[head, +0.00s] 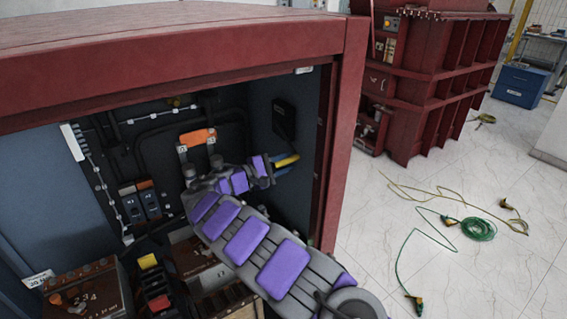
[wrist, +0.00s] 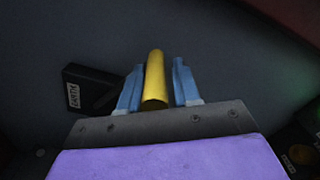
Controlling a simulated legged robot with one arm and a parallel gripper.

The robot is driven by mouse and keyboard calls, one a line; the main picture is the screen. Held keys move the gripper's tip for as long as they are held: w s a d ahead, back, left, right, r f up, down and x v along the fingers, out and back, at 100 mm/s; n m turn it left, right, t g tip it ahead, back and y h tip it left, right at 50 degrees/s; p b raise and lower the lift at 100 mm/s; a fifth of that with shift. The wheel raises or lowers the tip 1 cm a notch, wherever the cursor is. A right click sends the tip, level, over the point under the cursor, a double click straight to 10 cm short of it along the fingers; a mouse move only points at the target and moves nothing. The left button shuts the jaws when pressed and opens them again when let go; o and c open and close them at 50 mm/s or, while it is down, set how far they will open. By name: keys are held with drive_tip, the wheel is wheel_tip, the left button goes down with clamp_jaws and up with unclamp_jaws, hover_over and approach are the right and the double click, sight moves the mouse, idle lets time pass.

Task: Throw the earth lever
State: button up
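A yellow bar, which looks like the earth lever's handle (wrist: 154,80), lies between my gripper's two blue fingers (wrist: 156,85) in the wrist view. A narrow gap shows on each side of it, so my gripper is open around it. A black box (wrist: 92,90) with a white label, which seems to read EARTH, is on the wall left of the fingers. In the head view the yellow handle (head: 287,160) shows beside my gripper (head: 285,167), below the black box (head: 284,118) on the cabinet's right inner wall. How the handle joins the box is hidden.
My arm reaches into the red cabinet (head: 345,130) close to its right frame. An orange handle (head: 197,137), dark switches (head: 140,203) and cables are on the back panel. Terminal blocks (head: 85,291) stand below. Green cable (head: 478,229) lies on the floor outside.

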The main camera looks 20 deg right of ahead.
drive_tip(key=shift+o, duration=1.4)
drive_tip(key=shift+w, duration=0.1)
drive_tip(key=shift+r, duration=0.1)
drive_tip(key=p+v, duration=0.2)
drive_tip(key=v, duration=1.5)
drive_tip(key=shift+a+p, duration=0.3)
drive_tip(key=shift+p, duration=0.1)
drive_tip(key=shift+d, duration=0.1)
